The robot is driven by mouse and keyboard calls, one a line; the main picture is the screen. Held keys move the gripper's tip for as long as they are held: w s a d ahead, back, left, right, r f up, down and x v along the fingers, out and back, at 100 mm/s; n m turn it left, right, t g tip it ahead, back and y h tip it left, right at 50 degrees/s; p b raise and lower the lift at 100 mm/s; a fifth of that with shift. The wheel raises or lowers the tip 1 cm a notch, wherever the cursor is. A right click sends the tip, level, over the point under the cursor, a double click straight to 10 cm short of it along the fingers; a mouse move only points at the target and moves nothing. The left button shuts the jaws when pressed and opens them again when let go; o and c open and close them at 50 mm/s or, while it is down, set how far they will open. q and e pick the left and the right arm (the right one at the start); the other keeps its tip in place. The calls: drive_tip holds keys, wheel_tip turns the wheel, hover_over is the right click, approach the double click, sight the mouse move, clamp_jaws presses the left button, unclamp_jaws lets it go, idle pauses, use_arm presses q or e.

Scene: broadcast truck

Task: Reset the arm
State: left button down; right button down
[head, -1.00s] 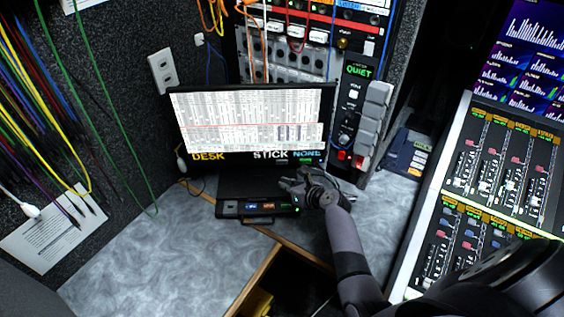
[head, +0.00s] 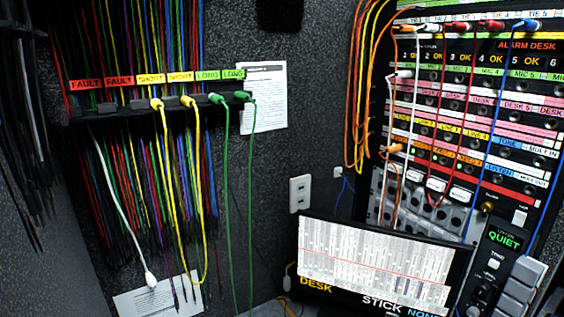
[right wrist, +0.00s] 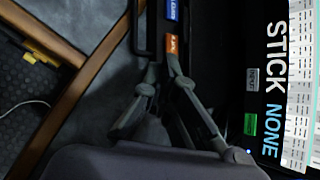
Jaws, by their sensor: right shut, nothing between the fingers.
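My right gripper (right wrist: 161,66) shows in the right wrist view, with its fingers shut and nothing between them. Its fingertips are over or beside a black unit (right wrist: 188,20) with blue and orange labels; whether they touch cannot be told. The monitor (right wrist: 299,85) with its STICK NONE lettering is to the right in that view. The same monitor (head: 372,264) is at the lower right of the head view. Neither arm is in the head view, and my left gripper is not in view at all.
A patch panel (head: 465,110) with plugged cables fills the right of the head view. Yellow and green cables (head: 201,190) hang from a labelled strip on the left wall. A wall socket (head: 300,193) is between them. A wooden edge (right wrist: 65,110) crosses the wrist view's left side.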

drive_tip(key=s+a+r+n+g+h, duration=0.1)
drive_tip(key=s+a+r+n+g, duration=0.1)
drive_tip(key=s+n, duration=0.7)
drive_tip(key=s+a+r+n+g+h, duration=0.1)
drive_tip(key=s+a+r+n+g, duration=0.15)
drive_tip(key=s+n, duration=0.55)
drive_tip(key=s+a+r+n+g+h, duration=0.1)
drive_tip(key=s+r+n, duration=0.1)
drive_tip(key=s+n, duration=0.7)
wheel_tip(320, 180, down, 25)
drive_tip(key=g, duration=0.1)
drive_tip(key=s+d+f+g, duration=0.1)
drive_tip(key=s+d+f, duration=0.1)
drive_tip(key=s+f, duration=1.5)
drive_tip(key=shift+s+d, duration=0.35)
drive_tip(key=shift+s, duration=0.05)
drive_tip(key=shift+f+g, duration=0.1)
drive_tip(key=shift+g, duration=0.15)
